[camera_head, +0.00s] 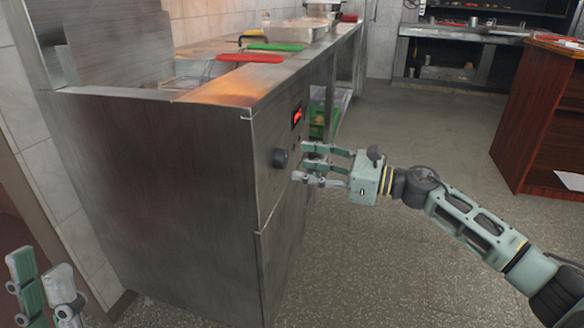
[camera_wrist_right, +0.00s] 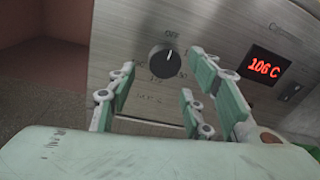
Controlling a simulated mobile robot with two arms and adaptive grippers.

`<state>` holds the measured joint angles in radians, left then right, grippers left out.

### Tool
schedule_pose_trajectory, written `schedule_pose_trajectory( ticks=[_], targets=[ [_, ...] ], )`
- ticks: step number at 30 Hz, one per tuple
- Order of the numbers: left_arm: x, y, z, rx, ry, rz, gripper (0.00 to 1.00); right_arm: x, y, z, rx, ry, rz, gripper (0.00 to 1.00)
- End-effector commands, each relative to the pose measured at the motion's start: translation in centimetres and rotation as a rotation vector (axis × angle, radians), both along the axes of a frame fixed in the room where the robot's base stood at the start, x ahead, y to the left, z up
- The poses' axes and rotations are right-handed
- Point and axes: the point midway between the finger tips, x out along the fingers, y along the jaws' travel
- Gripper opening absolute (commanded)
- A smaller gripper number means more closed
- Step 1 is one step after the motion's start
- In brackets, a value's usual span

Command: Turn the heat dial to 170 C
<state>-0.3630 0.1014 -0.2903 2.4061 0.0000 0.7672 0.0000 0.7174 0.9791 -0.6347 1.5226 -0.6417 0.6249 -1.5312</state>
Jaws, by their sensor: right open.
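The heat dial (camera_head: 280,158) is a round black knob on the front of the steel fryer cabinet. In the right wrist view the dial (camera_wrist_right: 164,61) sits beyond the fingers, its white mark pointing up and slightly right, with OFF printed above it. The red display (camera_wrist_right: 263,67) reads 106 C; in the head view the display (camera_head: 297,117) glows above the dial. My right gripper (camera_head: 301,165) is open and empty, its fingers pointing at the dial and apart from it. My left gripper (camera_head: 45,285) shows at the lower left, away from the cabinet, its fingers apart.
A green crate (camera_head: 318,120) stands under the counter. A wooden cabinet (camera_head: 535,120) is at the right. The floor between is clear.

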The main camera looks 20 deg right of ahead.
Motion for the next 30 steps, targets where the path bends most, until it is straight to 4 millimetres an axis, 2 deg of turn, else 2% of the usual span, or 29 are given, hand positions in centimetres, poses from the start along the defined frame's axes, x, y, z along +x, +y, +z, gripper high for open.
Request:
schedule_pose_trajectory(
  ticks=[3,9,19,30],
  targets=[
    [-0.5,0.1,0.0,-0.009,-0.025,-0.002,0.4,1.3,1.6,0.1,0.0,-0.003,0.001,0.46],
    [-1.4,0.3,0.2,-0.022,-0.066,-0.004,0.4,2.6,3.2,0.0,0.002,0.001,-0.001,0.46],
    [-1.5,0.3,0.2,-0.024,-0.072,-0.004,0.4,2.8,3.5,-0.1,0.001,0.003,-0.002,0.46],
    [-1.5,0.3,0.2,-0.024,-0.071,-0.005,0.4,2.8,3.6,-0.1,0.002,0.004,0.0,0.14]
  ],
)
